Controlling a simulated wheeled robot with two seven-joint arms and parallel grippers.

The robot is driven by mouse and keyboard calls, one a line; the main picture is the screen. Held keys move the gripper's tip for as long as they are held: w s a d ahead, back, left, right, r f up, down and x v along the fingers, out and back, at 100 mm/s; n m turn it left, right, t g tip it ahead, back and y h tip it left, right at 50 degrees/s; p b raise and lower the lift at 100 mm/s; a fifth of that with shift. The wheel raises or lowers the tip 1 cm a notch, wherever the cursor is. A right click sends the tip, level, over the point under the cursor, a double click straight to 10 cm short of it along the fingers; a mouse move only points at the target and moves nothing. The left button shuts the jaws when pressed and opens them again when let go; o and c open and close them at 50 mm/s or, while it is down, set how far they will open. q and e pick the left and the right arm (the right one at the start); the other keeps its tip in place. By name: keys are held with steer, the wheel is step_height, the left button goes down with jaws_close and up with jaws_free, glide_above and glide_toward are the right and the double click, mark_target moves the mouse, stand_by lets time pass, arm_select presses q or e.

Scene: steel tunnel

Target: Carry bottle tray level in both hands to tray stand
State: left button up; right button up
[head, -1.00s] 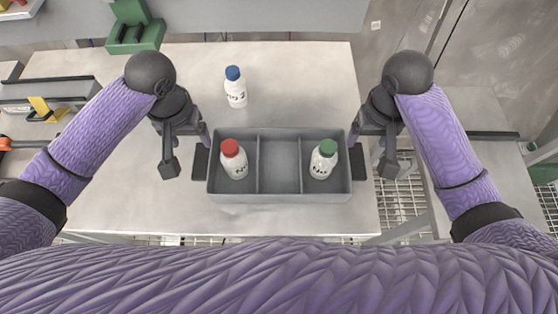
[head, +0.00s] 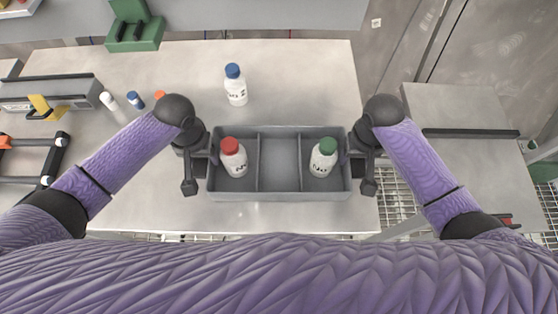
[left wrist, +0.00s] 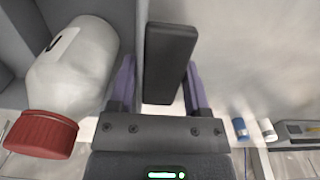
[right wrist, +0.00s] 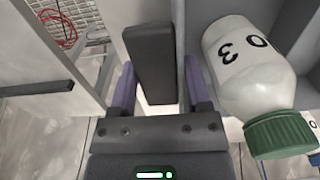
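The grey bottle tray (head: 279,192) sits on the steel table, with three compartments. A red-capped white bottle (head: 233,158) stands in its left compartment and a green-capped one (head: 323,158) in its right; the middle is empty. My left gripper (head: 213,152) is at the tray's left end. In the left wrist view its open purple fingers straddle a dark handle block (left wrist: 170,60). My right gripper (head: 346,155) is at the right end, its open fingers around the other dark handle (right wrist: 150,60). In the head view both handles are mostly hidden. I cannot identify the tray stand.
A blue-capped bottle (head: 235,86) stands behind the tray on the table (head: 300,85). Small capped vials (head: 135,100) and a grey case (head: 50,95) lie at the left. A green fixture (head: 135,30) is at the back. A lower grey surface (head: 470,165) is at the right, across a gap.

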arm_select(q)
jaws_close()
arm_select(e)
jaws_close()
arm_select(q)
steer(key=shift+r, duration=0.1)
arm_select(e)
steer(key=shift+r, duration=0.1)
